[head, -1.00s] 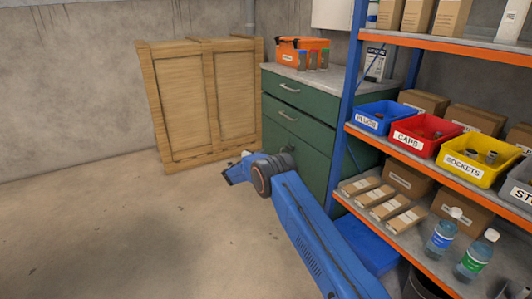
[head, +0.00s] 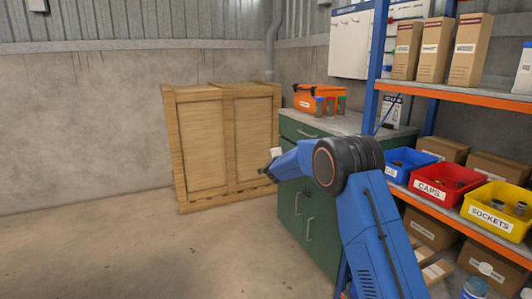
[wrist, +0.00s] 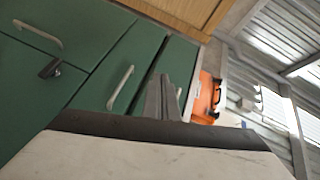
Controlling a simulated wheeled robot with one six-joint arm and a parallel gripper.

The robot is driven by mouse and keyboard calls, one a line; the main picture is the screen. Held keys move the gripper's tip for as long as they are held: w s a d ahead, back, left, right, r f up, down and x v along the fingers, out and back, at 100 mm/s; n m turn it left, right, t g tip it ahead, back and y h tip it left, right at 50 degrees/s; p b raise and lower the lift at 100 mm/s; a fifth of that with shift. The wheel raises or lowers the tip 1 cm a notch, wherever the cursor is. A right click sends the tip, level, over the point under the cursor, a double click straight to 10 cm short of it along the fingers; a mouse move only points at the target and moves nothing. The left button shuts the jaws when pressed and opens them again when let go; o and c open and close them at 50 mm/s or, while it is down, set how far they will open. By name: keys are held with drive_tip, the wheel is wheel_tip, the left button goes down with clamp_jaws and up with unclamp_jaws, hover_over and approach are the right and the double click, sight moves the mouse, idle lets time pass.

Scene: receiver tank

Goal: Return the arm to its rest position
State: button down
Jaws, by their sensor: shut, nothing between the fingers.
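My blue arm (head: 375,220) rises from the lower right in the head view and bends at a dark joint. My gripper (head: 264,171) points left, in front of the gap between the wooden crate and the green cabinet. In the wrist view my gripper's grey fingers (wrist: 163,98) are together with nothing between them. They show against the green cabinet, and I see no contact with it.
The green cabinet (head: 290,215) stands behind my arm, with an orange toolbox (head: 320,98) on top. A wooden crate (head: 203,145) stands left of it. Shelving with a red bin (head: 432,187) and a yellow bin (head: 480,215) is at right. The floor (head: 110,245) at left is clear.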

drive_tip(key=s+d+r+n+g+y, duration=0.1)
drive_tip(key=s+d+r+n+y, duration=0.3)
drive_tip(key=s, duration=0.7)
drive_tip(key=s+d+r+n+g, duration=0.1)
drive_tip(key=s+r+n+g, duration=0.15)
drive_tip(key=s+r, duration=0.55)
drive_tip(key=s+d+r+n+g+y, duration=0.1)
drive_tip(key=s+d+r+n+y, duration=0.2)
drive_tip(key=s, duration=1)
drive_tip(key=s+d+f+n+g+h, duration=0.1)
drive_tip(key=s+d+f, duration=0.3)
drive_tip(key=s, duration=1.2)
drive_tip(key=s+d+f+n+g+h, duration=0.1)
drive_tip(key=s+d+f+n+g, duration=0.2)
drive_tip(key=s, duration=1.4)
drive_tip(key=s+d+f+n+g+h, duration=0.2)
drive_tip(key=s+d+f, duration=0.4)
drive_tip(key=s, duration=1.1)
wheel_tip(320, 180, down, 4)
drive_tip(key=shift+s+r+n+g, duration=0.15)
drive_tip(key=shift+r+n+g, duration=0.05)
drive_tip(key=shift+n+g, duration=0.35)
